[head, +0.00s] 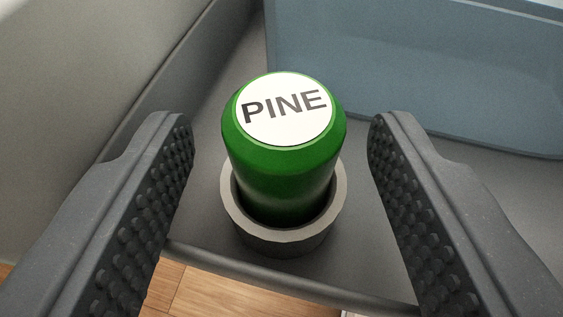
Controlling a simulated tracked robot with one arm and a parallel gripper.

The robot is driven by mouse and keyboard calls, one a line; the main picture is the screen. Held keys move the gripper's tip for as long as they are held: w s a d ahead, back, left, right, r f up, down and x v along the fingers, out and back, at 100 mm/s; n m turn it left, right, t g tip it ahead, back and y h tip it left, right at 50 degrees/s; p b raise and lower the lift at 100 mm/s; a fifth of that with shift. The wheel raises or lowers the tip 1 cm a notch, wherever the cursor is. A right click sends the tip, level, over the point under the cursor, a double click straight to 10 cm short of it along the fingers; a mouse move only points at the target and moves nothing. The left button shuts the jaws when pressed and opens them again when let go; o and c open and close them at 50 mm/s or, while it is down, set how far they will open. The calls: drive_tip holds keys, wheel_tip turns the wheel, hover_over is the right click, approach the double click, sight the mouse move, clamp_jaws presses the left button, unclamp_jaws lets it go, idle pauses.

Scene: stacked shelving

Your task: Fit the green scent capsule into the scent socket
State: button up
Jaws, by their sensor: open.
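The green scent capsule (280,178) with a white round top label reading "PINE" stands in a grey round ring-shaped socket (231,214). Its lower part is inside the ring and its upper part sticks out well above the rim. It looks about upright. My gripper (280,150) is open, with one dark studded finger on each side of the capsule. A clear gap shows between each finger and the capsule. How deep the capsule sits in the ring is hidden.
The ring stands on a grey shelf surface (215,150), near its front edge. A blue-grey box-like thing (420,70) is behind to the right. A pale grey wall (80,90) rises at the left. Wooden floor (215,298) shows below the shelf edge.

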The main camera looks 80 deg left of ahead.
drive_tip(key=v, duration=1)
drive_tip(key=shift+d+r, duration=0.15)
drive_tip(key=shift+d, duration=0.15)
drive_tip(key=shift+w, duration=0.1)
